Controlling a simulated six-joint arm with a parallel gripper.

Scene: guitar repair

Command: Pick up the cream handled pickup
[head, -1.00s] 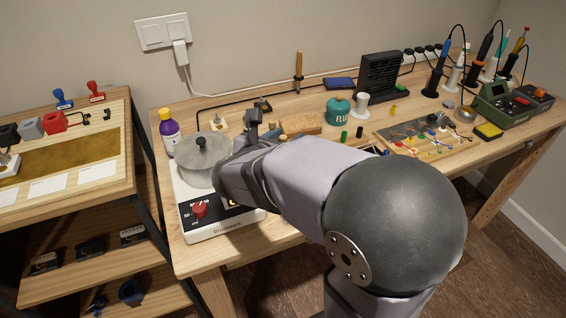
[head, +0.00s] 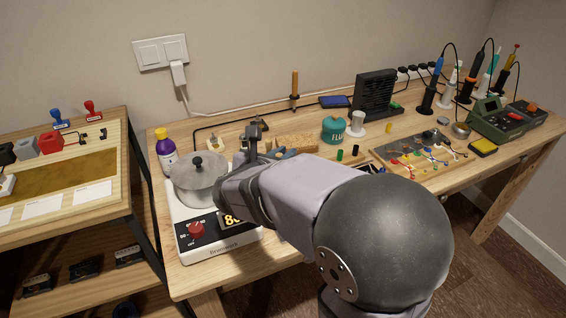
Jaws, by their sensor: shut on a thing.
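My gripper (head: 252,142) is at the right side of the pot, above the bench and next to the hot plate. It shows only in part, as a dark upright piece at the end of my arm. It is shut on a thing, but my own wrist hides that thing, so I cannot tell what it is. A small cream piece with a dark top (head: 215,144) stands on the bench behind the pot, apart from my gripper. I cannot tell for sure whether this is the cream handled pickup.
A lidded grey pot (head: 200,182) sits on the white hot plate (head: 218,252). A purple bottle (head: 166,152) stands behind it. A teal flux jar (head: 334,130) and a wired board (head: 418,148) are to the right. A side table (head: 105,205) is at the left.

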